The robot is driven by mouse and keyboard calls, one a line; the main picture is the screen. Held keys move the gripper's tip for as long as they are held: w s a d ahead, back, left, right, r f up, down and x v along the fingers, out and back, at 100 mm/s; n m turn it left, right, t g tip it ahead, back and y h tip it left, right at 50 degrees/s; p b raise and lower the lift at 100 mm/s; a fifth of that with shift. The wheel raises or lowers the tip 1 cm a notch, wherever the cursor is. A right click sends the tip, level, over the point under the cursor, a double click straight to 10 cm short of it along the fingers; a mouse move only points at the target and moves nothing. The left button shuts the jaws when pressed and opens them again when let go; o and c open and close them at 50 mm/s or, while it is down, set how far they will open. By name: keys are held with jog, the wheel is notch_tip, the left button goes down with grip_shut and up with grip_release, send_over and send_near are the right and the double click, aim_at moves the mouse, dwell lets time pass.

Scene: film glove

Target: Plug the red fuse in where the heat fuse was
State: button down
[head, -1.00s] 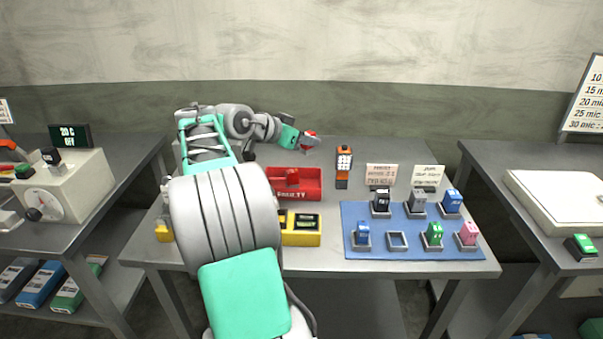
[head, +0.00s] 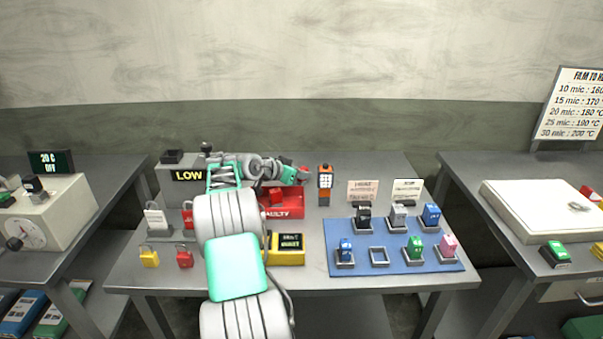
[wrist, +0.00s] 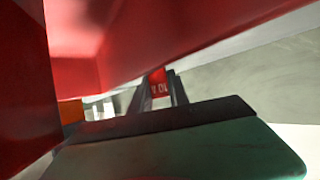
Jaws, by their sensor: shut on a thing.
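My gripper (head: 303,173) is at the end of the arm, above and behind the right part of the red FAULTY tray. It is shut on a small red fuse (wrist: 158,82), which shows between the fingers in the wrist view with partly readable white lettering. An empty square socket (head: 379,256) sits in the front row of the blue mat (head: 400,267), between a blue fuse (head: 346,249) and a green fuse (head: 415,247). Large red surfaces close to the wrist camera hide much of that view.
The FAULTY tray (head: 285,211) holds a red thing. An orange meter (head: 325,180) stands right of it, and a yellow device (head: 290,247) in front. Black, grey, blue and pink fuses occupy other sockets. Two signs (head: 363,191) stand behind the mat. Padlocks (head: 149,258) are at left.

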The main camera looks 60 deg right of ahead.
jog(key=shift+f, duration=0.15)
jog(key=c, duration=1.3)
grip_release()
jog(key=shift+o, duration=0.2)
